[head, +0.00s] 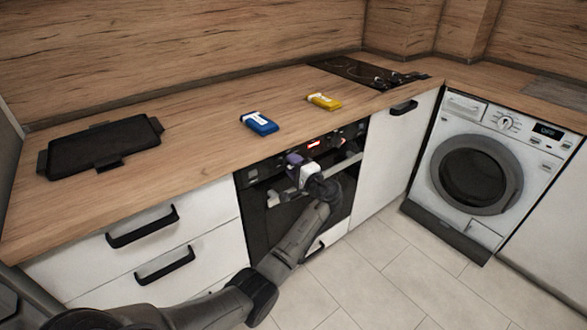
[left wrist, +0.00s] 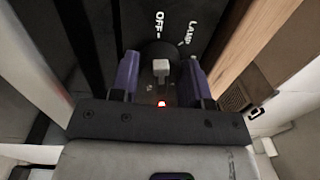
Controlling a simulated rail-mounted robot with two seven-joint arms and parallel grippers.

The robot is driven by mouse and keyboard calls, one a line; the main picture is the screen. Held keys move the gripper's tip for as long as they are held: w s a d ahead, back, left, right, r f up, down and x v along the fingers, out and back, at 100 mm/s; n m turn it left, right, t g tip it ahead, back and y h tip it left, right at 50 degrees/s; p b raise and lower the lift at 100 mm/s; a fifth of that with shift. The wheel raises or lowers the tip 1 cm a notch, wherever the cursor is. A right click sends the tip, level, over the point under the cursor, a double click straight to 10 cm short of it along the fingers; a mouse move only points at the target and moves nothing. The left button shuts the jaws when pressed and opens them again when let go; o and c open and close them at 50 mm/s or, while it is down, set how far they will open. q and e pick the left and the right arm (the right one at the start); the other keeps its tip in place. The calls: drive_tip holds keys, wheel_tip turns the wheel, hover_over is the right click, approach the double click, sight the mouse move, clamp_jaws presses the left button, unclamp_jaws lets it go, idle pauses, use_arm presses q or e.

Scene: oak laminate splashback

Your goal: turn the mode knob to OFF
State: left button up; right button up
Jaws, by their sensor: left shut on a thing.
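The oven (head: 258,208) is built in under the worktop, with a dark control panel and a lit red display (head: 314,144). In the left wrist view the mode knob (left wrist: 161,68) shows as a light grey block on a dark round base. The white word OFF is above it to the left and LAMP above it to the right. I cannot tell which mark it points to. My left gripper (head: 294,160) is at the panel's left part and hides the knob in the head view. My right gripper is out of view.
A blue packet (head: 258,123) and a yellow packet (head: 324,101) lie on the worktop above the oven. A black griddle tray (head: 104,146) is at the left and a black hob (head: 362,72) at the back. Drawer handles (head: 142,227) stick out left of the oven. A washing machine (head: 478,175) stands at the right.

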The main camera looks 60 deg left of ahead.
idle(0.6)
use_arm(q)
drive_tip(key=o, duration=0.9)
drive_tip(key=shift+w+d+f+p, duration=0.2)
drive_tip(key=shift+d+p, duration=0.5)
drive_tip(key=shift+d, duration=1.6)
drive_tip(key=shift+w+d+f+p, duration=0.1)
drive_tip(key=shift+w+d+p, duration=0.4)
drive_tip(key=shift+d, duration=1.8)
drive_tip(key=shift+w+d+f+p, duration=0.1)
drive_tip(key=shift+d+p, duration=0.75)
drive_tip(key=shift+d, duration=1.45)
